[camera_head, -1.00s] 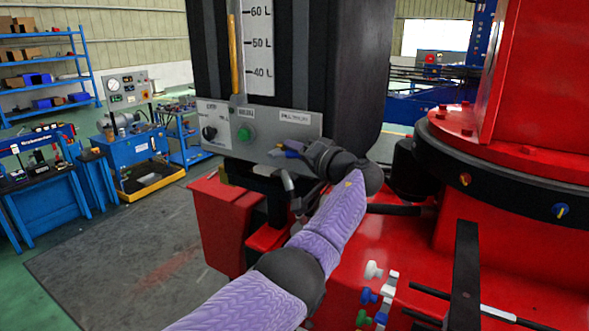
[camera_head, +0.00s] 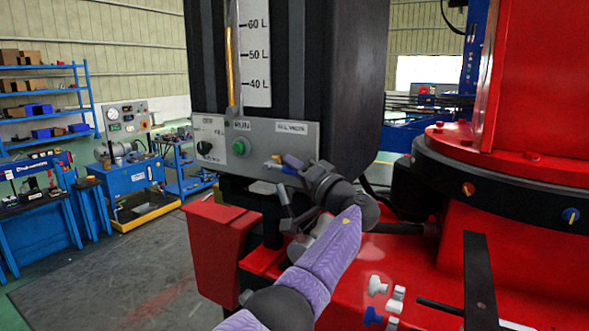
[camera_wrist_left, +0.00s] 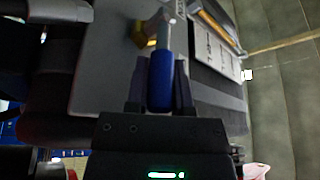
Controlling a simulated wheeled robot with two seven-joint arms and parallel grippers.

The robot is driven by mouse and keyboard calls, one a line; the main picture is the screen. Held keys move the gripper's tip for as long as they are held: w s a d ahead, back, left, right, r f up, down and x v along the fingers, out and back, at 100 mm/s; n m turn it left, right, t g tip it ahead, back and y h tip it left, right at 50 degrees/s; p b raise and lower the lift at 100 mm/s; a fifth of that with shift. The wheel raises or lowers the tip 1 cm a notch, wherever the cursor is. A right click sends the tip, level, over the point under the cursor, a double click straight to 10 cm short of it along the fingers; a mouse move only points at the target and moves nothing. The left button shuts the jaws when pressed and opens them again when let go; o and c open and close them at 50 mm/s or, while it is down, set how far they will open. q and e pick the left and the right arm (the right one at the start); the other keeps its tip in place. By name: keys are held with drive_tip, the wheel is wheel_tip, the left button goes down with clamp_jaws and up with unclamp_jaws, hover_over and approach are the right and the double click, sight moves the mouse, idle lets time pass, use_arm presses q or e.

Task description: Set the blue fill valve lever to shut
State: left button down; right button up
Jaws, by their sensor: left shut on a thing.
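The fill valve lever has a blue grip (camera_head: 288,170) and a brass-yellow fitting at the lower right of the grey panel (camera_head: 215,165) on the black tank. In the left wrist view the blue grip (camera_wrist_left: 160,82) lies between my two dark fingers, with its metal stem running up to the yellow fitting (camera_wrist_left: 145,36). My left gripper (camera_head: 293,166) is shut on this grip, and its fingers (camera_wrist_left: 160,90) stand on both sides of it. In the head view the gripper partly hides the lever. My right gripper is not in view.
The panel carries a black knob (camera_head: 204,148) and a green button (camera_head: 239,147), left of the lever. A sight gauge (camera_head: 255,55) with an orange column is above. A red crane base (camera_head: 400,270) with small coloured levers (camera_head: 375,286) is at lower right.

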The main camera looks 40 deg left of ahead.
use_arm(q)
drive_tip(key=shift+c, duration=2.4)
unclamp_jaws()
drive_tip(key=shift+f, duration=0.1)
drive_tip(key=shift+d, duration=0.1)
drive_tip(key=w+b+v, duration=0.1)
drive_tip(key=b+v, duration=0.1)
drive_tip(key=v, duration=0.7)
drive_tip(key=shift+s+d, duration=0.4)
drive_tip(key=shift+s, duration=0.1)
drive_tip(key=shift+f, duration=0.15)
